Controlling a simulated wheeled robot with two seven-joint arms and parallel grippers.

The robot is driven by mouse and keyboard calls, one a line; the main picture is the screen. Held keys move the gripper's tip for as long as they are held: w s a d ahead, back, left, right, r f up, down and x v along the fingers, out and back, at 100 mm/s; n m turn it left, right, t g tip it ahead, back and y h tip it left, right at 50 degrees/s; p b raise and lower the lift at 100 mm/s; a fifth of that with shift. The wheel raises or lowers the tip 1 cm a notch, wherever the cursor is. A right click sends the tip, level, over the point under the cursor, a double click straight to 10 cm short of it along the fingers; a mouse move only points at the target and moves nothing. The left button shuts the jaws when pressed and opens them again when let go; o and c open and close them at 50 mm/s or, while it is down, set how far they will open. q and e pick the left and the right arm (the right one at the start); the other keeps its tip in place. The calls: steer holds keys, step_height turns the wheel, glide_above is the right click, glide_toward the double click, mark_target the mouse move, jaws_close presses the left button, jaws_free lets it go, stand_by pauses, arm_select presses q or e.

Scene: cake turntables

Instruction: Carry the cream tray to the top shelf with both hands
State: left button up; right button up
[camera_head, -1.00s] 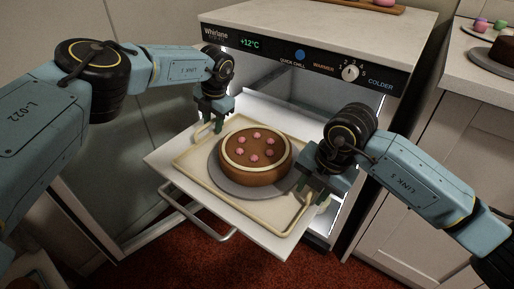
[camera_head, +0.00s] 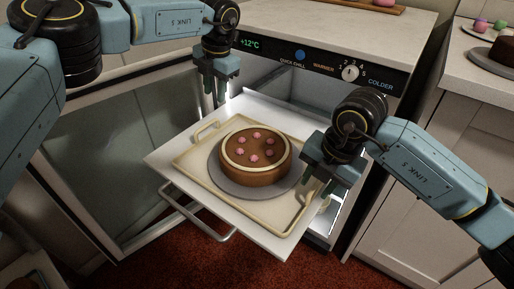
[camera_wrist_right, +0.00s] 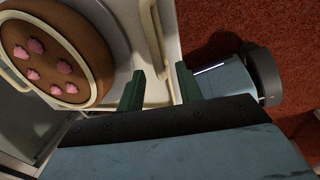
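The cream tray (camera_head: 190,170) lies flat on a white pulled-out shelf (camera_head: 163,161) of the cooler. It has a raised handle at each end. On it a brown cake (camera_head: 255,160) with pink rosettes stands on a grey round plate (camera_head: 222,182). My left gripper (camera_head: 215,100) is above the tray's left handle (camera_head: 207,129), clear of it, with its fingers apart and empty. My right gripper (camera_head: 318,188) is just above the right handle (camera_head: 301,217). The right wrist view shows its fingers (camera_wrist_right: 160,70) apart, with the handle (camera_wrist_right: 152,38) beyond them, not gripped.
The lit cooler (camera_head: 345,215) stands open behind the shelf, its interior partly hidden by my arms. Its glass door (camera_head: 120,190) is swung out to the left. A worktop (camera_head: 340,25) is above. White cabinets (camera_head: 425,150) stand at the right.

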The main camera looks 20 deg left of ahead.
step_height(320, 180, up, 9)
steer(key=d, duration=0.1)
steer(key=shift+s+d+f, duration=0.15)
steer(key=shift+s+d, duration=0.1)
steer(key=shift+d, duration=0.05)
steer(key=shift+s, duration=0.1)
